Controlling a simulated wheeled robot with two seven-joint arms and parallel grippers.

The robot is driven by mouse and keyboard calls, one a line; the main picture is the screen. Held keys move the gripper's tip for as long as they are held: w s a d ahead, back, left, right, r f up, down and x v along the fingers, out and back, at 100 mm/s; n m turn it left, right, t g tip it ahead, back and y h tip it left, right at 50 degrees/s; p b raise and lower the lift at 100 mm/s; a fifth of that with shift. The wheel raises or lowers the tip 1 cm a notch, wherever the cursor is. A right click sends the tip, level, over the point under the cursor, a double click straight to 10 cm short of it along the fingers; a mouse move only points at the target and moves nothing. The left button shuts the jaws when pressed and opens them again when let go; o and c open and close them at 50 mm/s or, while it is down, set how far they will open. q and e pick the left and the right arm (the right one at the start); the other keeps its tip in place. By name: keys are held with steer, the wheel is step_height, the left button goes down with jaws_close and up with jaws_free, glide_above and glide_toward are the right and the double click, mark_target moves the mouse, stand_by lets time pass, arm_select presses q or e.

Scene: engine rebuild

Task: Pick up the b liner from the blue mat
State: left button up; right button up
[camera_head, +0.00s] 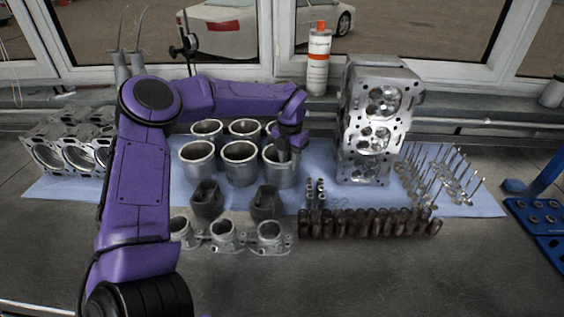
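Several silver cylinder liners stand upright in two rows on the blue mat (455,206). The front row has a left liner (198,163), a middle liner (240,165) and a right liner (278,170). Behind are a back-left liner (206,130) and a back-middle liner (244,128). No label shows which is the b liner. My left gripper (284,156) points down at the rim of the front-right liner and covers part of it. Its fingers are small and dark, so whether it grips the wall is unclear. My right gripper is out of view.
An engine block (60,150) stands left, partly behind my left arm. A cylinder head (352,125) stands upright right of the liners, with valves (440,172) beyond it. Pistons (207,200), brown parts (370,223) and a white bottle (318,62) are nearby.

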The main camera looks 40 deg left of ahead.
mark_target(293, 185)
arm_select(q)
steer(key=shift+s+f+p, duration=0.25)
steer(key=shift+f+p, duration=0.1)
steer(key=shift+p, duration=0.15)
steer(key=shift+w+d+f+p, duration=0.1)
steer(key=shift+w+f+p, duration=0.15)
steer(key=shift+f, duration=0.15)
steer(key=shift+w+d+f+p, duration=0.1)
steer(key=shift+f+p, duration=0.1)
steer(key=shift+f, duration=0.2)
steer(key=w+f, duration=0.1)
steer(key=f, duration=0.1)
steer(key=w+f, duration=0.1)
steer(key=f, duration=0.1)
steer(key=shift+w, duration=0.2)
steer(key=shift+s+a+r, duration=0.1)
steer(key=shift+s+r, duration=0.1)
steer(key=shift+s, duration=0.05)
steer(key=shift+s+r, duration=0.2)
steer(key=shift+s, duration=0.1)
steer(key=c, duration=0.3)
steer(key=shift+s, duration=0.1)
jaws_close()
steer(key=shift+w, duration=0.25)
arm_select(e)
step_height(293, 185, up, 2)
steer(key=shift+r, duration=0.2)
